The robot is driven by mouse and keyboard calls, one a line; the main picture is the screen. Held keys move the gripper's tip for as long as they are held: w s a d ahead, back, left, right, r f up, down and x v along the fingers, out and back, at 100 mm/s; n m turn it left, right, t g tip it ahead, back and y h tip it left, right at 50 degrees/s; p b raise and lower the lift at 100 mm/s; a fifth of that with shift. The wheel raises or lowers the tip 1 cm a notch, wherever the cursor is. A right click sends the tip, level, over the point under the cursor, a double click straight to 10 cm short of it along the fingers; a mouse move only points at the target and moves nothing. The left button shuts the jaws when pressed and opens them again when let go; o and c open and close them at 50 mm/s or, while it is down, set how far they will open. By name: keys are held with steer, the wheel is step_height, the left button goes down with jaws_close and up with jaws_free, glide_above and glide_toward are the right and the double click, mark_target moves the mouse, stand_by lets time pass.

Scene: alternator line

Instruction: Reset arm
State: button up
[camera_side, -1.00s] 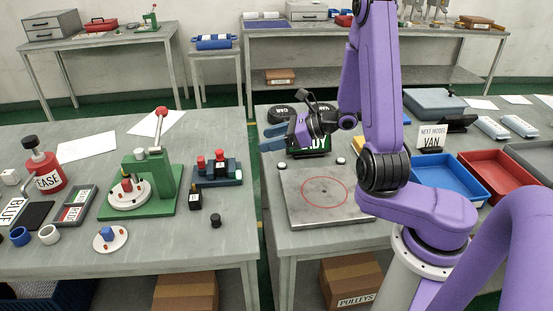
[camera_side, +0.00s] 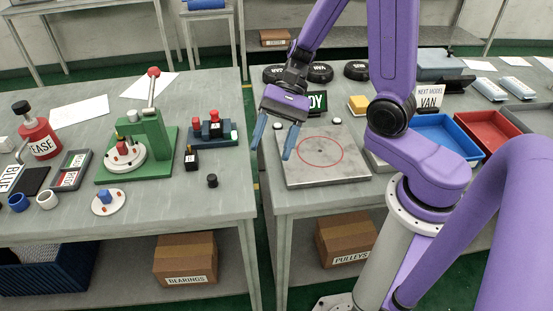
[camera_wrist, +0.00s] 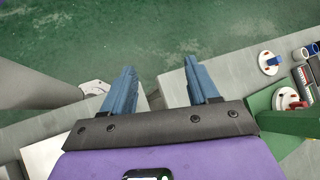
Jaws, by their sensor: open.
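My gripper (camera_side: 273,143) has blue fingers, spread apart with nothing between them. In the side view it hangs above the left edge of the grey plate with the red circle (camera_side: 352,165), near the gap between the two tables. My purple arm rises from the right and reaches over the plate. In the wrist view the gripper (camera_wrist: 157,88) shows both blue fingers wide apart, with the green floor and table edges beyond them.
The left table holds a green press (camera_side: 150,150), a red grease bottle (camera_side: 40,138) and a blue fixture (camera_side: 212,132). Several black discs (camera_side: 320,72) lie behind the plate. Blue (camera_side: 445,137) and red (camera_side: 488,132) trays sit at right. The plate's circle is empty.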

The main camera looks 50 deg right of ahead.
steer(key=s+d+r+n+t+h, duration=0.1)
steer(key=s+d+n+h, duration=0.1)
steer(key=s+n+h, duration=0.2)
steer(key=s+d+r+n+t+h, duration=0.1)
steer(key=s+d+n+h, duration=0.2)
steer(key=s+n, duration=0.7)
steer(key=n+h, duration=0.2)
steer(key=n, duration=0.6)
steer(key=shift+s+d+r+n, duration=0.15)
steer(key=shift+d+n, duration=0.15)
steer(key=shift+d, duration=0.05)
